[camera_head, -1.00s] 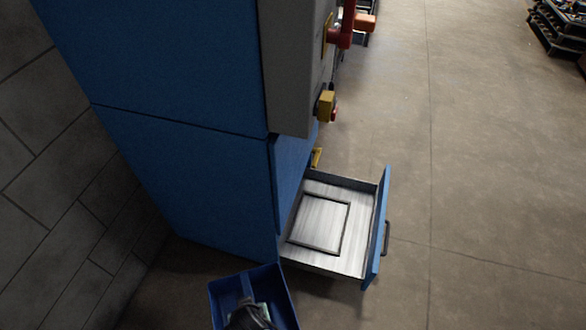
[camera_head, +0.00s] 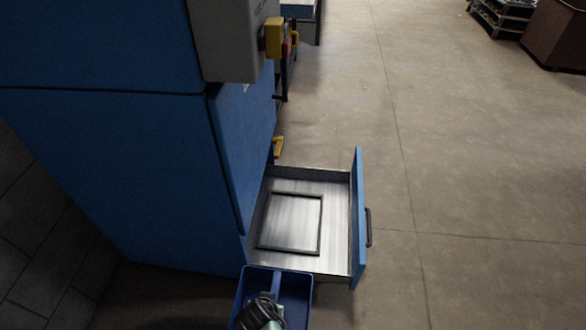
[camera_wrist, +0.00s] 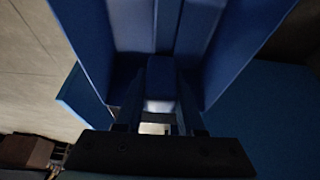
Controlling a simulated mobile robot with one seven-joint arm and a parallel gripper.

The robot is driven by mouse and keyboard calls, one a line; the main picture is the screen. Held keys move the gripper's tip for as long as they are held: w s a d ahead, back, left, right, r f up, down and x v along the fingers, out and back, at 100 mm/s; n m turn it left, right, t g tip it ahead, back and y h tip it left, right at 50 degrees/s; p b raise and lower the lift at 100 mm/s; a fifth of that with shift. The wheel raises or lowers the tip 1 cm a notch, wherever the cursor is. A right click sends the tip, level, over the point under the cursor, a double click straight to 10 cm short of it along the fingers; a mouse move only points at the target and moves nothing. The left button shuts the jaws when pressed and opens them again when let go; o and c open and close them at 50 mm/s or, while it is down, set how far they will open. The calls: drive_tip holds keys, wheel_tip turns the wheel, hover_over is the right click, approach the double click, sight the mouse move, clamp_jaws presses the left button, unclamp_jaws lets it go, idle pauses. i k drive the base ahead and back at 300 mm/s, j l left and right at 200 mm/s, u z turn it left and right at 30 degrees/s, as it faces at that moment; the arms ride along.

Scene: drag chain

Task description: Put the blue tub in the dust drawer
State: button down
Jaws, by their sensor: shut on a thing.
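The blue tub (camera_head: 301,290) is at the bottom of the head view, with a raised divider across its middle. My gripper (camera_head: 265,308) is shut on the tub, at the divider. In the wrist view the tub (camera_wrist: 215,50) fills the upper middle and my gripper (camera_wrist: 160,110) is closed on its centre. The dust drawer (camera_head: 335,262) stands pulled open from the blue machine, with a bare metal floor and a dark square outline on it. The tub is at the drawer's near side, overlapping its near edge in the picture. How high it is above the drawer I cannot tell.
The tall blue machine (camera_head: 130,170) stands left of the drawer. A yellow switch box (camera_head: 274,38) juts from its grey panel. The drawer's blue front (camera_head: 358,225) has a dark handle (camera_head: 369,228). A brown box (camera_head: 556,35) stands far right.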

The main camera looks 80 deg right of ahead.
sight(292, 221)
drive_tip(key=l+u, duration=0.1)
drive_tip(key=l, duration=2.45)
drive_tip(key=k, duration=0.05)
